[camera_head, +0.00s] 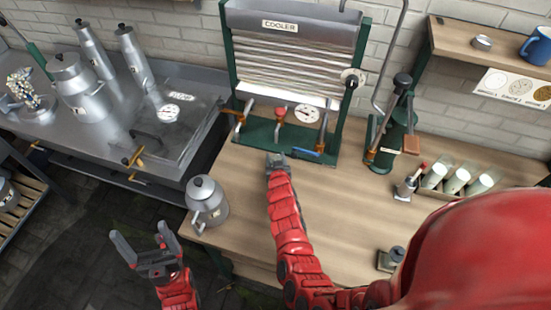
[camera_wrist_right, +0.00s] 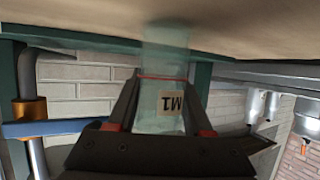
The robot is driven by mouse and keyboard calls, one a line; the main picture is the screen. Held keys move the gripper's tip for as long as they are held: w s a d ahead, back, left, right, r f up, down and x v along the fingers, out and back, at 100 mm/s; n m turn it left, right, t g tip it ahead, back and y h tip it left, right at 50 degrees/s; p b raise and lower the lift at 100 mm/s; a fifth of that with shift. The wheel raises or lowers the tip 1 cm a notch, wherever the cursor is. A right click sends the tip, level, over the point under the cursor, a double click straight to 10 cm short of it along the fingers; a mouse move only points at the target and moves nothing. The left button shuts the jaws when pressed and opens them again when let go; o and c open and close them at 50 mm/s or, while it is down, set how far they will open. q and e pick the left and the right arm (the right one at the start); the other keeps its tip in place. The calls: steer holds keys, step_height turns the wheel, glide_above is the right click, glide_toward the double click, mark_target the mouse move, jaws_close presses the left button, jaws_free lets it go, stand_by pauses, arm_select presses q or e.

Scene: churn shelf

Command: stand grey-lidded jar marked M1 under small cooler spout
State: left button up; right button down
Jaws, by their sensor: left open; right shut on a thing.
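My right gripper (camera_head: 277,160) is at the front of the cooler's green base, low over the bench. It is shut on the M1 jar (camera_wrist_right: 160,105), a clear glass jar whose label shows upside down in the right wrist view. The bench top lies along the top of that view, and I cannot tell whether the jar touches it. The jar's lid is not visible. The cooler (camera_head: 290,70) has brass fittings at its left (camera_head: 238,120) and right (camera_head: 322,130); which is the small spout is unclear. My left gripper (camera_head: 140,235) is open and empty, left of the bench.
A lidded metal can (camera_head: 207,203) stands on the bench's left corner. A green hand-lever device (camera_head: 390,135) stands right of the cooler. A blue bar (camera_head: 305,152) is near the gripper. The middle bench is clear.

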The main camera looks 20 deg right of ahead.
steer(key=shift+f, duration=0.1)
steer(key=shift+f, duration=0.2)
steer(key=shift+c, duration=1.6)
jaws_free()
steer(key=shift+r, duration=0.2)
